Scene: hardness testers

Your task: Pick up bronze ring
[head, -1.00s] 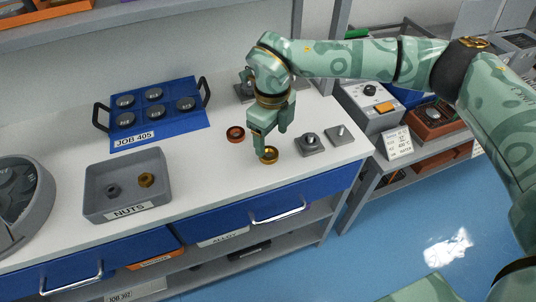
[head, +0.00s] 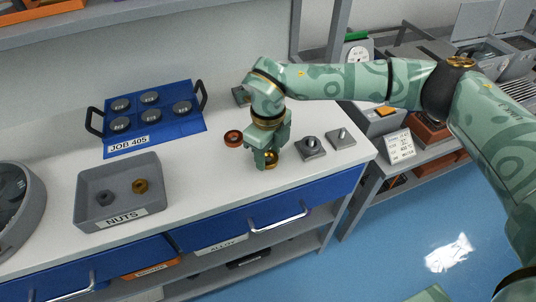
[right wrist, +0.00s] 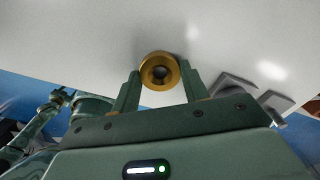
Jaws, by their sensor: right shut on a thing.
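The bronze ring (head: 272,159) is on the white worktop near its front edge, partly hidden by my right gripper (head: 266,163). In the right wrist view the bronze ring (right wrist: 160,71) sits between the two fingertips, with its hole facing the camera. My right gripper is shut on it, one finger on each side. I cannot tell whether the ring touches the worktop. My left gripper is not seen in the head view.
A reddish ring (head: 233,138) lies left of my gripper. Two grey blocks (head: 311,147) (head: 341,138) stand to its right. The grey NUTS tray (head: 84,213) and blue JOB 405 tray (head: 196,125) are further left. The worktop between is clear.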

